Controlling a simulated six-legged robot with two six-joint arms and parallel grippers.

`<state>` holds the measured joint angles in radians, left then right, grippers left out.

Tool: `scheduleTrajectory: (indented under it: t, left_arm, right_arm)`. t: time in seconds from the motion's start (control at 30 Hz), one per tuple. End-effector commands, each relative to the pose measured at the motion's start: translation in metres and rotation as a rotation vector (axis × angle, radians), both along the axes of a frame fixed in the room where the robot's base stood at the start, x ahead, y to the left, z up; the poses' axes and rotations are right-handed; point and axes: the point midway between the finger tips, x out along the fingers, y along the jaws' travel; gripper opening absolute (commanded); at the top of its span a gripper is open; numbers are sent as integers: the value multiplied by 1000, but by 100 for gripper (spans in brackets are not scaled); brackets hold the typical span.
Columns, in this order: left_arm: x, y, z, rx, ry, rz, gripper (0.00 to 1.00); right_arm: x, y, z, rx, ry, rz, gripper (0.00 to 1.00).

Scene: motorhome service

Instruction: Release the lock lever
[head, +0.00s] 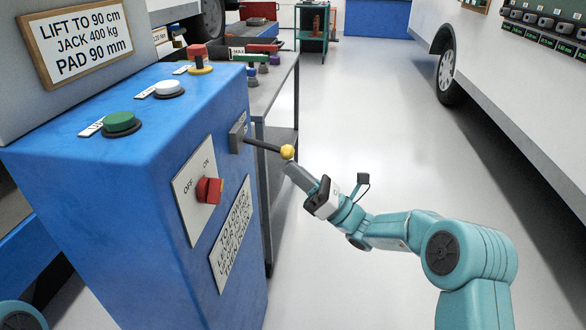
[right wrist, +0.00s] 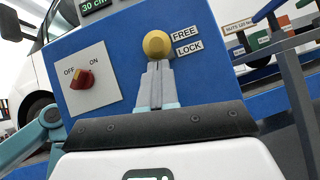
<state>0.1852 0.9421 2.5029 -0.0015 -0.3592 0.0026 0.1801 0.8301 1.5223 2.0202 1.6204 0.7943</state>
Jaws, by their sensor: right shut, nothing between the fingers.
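The lock lever is a dark rod with a yellow ball knob (head: 287,152), sticking out of a grey plate (head: 238,131) on the side of the blue cabinet (head: 130,190). In the right wrist view the knob (right wrist: 156,44) is left of the FREE label (right wrist: 185,33) and the LOCK label (right wrist: 189,48), and it hides the rod behind it. My right gripper (head: 288,166) is shut and empty. Its fingertips are right at the knob's near underside; I cannot tell whether they touch it. My left gripper is out of view.
A red OFF/ON switch (head: 208,190) and a text plate (head: 230,234) sit on the same cabinet face. Green (head: 119,122), white and red buttons are on its top. A workbench (head: 284,75) stands behind. The floor to the right is clear up to a white vehicle (head: 500,80).

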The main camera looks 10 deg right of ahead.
Motion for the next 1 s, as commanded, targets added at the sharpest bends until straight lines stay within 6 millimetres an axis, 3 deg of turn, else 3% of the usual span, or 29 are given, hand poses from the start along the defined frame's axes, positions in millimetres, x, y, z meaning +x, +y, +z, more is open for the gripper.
scheduleTrajectory:
  t: [0.03, 0.3, 0.6, 0.8, 1.0]
  left_arm:
    - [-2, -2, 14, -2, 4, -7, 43]
    - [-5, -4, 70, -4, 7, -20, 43]
    - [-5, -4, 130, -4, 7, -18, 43]
    - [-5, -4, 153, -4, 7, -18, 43]
    - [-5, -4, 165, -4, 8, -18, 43]
  right_arm:
    - [1, -3, 13, -25, 7, -3, 0]
    - [3, -13, 45, -107, 44, -2, 0]
    - [2, -17, 80, -360, 147, -1, 0]
    - [1, -15, 93, -482, 198, 0, 0]
    - [0, -13, 100, -482, 201, 1, 0]
